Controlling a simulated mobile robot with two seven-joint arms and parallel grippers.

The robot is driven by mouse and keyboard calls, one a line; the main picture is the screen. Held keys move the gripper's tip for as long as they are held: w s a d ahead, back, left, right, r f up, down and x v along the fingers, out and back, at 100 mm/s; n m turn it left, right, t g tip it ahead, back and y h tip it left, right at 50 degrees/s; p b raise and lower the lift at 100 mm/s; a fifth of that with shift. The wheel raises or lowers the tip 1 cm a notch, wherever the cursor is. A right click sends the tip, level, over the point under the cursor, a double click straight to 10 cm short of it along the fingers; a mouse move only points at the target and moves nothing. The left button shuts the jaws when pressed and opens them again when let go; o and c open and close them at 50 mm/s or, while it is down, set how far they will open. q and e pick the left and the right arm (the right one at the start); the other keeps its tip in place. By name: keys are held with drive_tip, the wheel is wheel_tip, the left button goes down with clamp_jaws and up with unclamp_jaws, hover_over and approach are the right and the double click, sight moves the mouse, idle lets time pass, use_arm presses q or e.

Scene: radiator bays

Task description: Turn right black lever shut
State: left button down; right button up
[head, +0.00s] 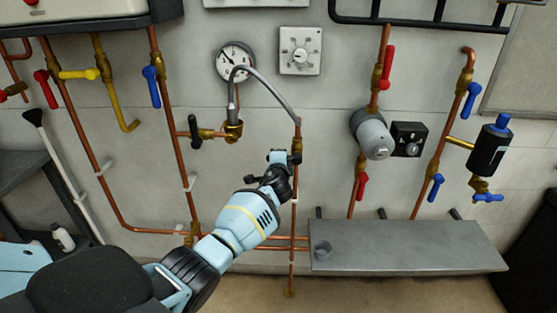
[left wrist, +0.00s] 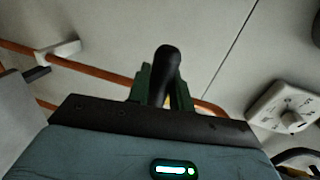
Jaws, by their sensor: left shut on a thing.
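My left gripper (head: 281,163) is at the right black lever, on the brass valve (head: 297,143) at the lower end of the grey braided hose. In the head view the gripper hides most of this lever. In the left wrist view the right black lever (left wrist: 168,58) stands between the green fingers of my left gripper (left wrist: 160,84), which are shut on it. Its rounded end sticks out past them. The left black lever (head: 193,129) sits upright on another brass valve, apart from the gripper. My right gripper is not in view.
A pressure gauge (head: 235,60) and a white dial box (head: 300,50) are on the wall above. The grey braided hose (head: 268,86) arches over the gripper. A grey pump (head: 373,134) and a grey shelf (head: 410,247) are to the right.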

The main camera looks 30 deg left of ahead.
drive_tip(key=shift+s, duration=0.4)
use_arm(q)
drive_tip(key=c, duration=1.4)
unclamp_jaws()
drive_tip(key=shift+r, duration=0.1)
drive_tip(key=shift+o, duration=0.5)
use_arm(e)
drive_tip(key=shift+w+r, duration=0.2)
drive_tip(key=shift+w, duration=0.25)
use_arm(q)
drive_tip(key=shift+s+d+r, duration=0.15)
drive_tip(key=shift+s+d, duration=0.15)
drive_tip(key=shift+s, duration=0.1)
drive_tip(key=p+v, duration=0.2)
drive_tip(key=v, duration=0.4)
drive_tip(key=shift+s, duration=0.35)
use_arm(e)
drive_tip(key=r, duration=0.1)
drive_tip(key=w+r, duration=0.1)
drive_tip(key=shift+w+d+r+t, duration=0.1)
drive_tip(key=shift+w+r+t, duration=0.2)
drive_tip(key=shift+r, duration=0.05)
